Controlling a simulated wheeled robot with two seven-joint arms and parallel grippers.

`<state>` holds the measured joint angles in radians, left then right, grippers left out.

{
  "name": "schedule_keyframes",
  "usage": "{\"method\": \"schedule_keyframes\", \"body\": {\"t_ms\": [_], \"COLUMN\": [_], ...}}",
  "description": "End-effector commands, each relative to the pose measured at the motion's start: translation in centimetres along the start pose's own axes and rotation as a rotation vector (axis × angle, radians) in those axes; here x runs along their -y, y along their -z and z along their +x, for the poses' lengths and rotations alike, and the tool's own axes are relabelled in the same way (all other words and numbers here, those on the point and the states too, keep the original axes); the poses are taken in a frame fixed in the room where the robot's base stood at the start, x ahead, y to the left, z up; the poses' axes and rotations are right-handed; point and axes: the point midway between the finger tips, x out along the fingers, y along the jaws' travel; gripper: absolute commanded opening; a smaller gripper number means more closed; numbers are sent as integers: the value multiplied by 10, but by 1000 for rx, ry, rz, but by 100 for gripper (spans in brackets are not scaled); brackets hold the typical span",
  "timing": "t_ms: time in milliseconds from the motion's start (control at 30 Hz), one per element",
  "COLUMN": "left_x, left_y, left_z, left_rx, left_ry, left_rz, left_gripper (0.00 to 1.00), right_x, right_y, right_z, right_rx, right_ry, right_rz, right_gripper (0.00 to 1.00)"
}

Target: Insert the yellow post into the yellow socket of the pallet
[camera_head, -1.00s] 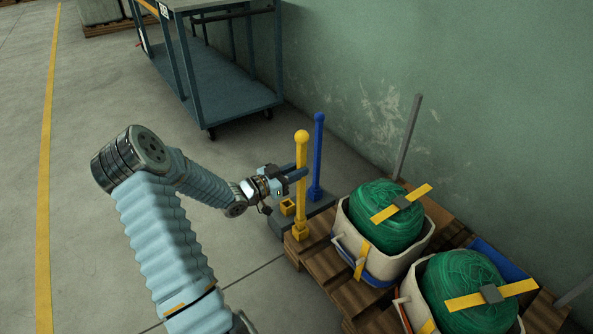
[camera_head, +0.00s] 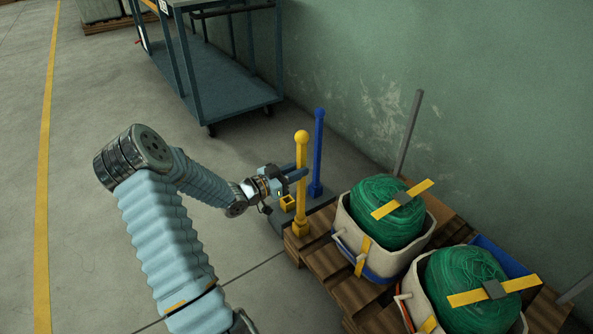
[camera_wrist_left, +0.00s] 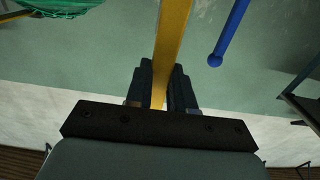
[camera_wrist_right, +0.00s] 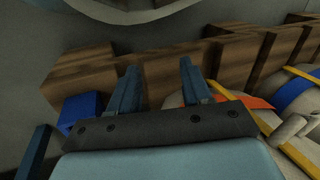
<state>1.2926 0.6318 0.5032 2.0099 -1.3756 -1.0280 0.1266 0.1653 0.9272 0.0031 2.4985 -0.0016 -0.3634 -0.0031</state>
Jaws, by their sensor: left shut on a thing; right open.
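The yellow post (camera_head: 301,180) stands upright at the near left corner of the wooden pallet (camera_head: 325,262). My left gripper (camera_head: 299,175) is shut on the post's shaft, and the post also shows between its fingers in the left wrist view (camera_wrist_left: 172,40). The post's thick yellow foot is at the pallet corner. I cannot tell the pallet's yellow socket from the foot, nor whether the foot is inside it. My right gripper (camera_wrist_right: 158,85) is open and empty, with the pallet's wooden slats beyond it. It is not visible in the head view.
A blue post (camera_head: 318,150) stands in a grey stand beside an empty yellow holder (camera_head: 287,202). Two bins with green net bundles (camera_head: 388,212) fill much of the pallet. A grey post (camera_head: 408,132) rises behind. A blue cart (camera_head: 215,75) stands farther back; the left floor is clear.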

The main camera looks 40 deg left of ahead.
Motion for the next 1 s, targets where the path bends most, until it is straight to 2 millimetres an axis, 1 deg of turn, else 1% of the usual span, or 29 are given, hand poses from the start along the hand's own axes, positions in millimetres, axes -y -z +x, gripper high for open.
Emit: {"method": "schedule_keyframes", "body": {"t_ms": [700,967,1000], "left_x": [0,0,0], "left_y": [-19,-19,-19], "left_z": [0,0,0], "left_rx": [-1,-1,0], "left_ry": [0,0,0], "left_rz": [1,0,0], "left_gripper": [0,0,24], "right_x": [-5,-5,-5], "right_y": [0,0,0], "right_z": [14,14,14], "right_rx": [0,0,0], "right_ry": [0,0,0], "right_rz": [0,0,0], "right_gripper": [48,48,48]}}
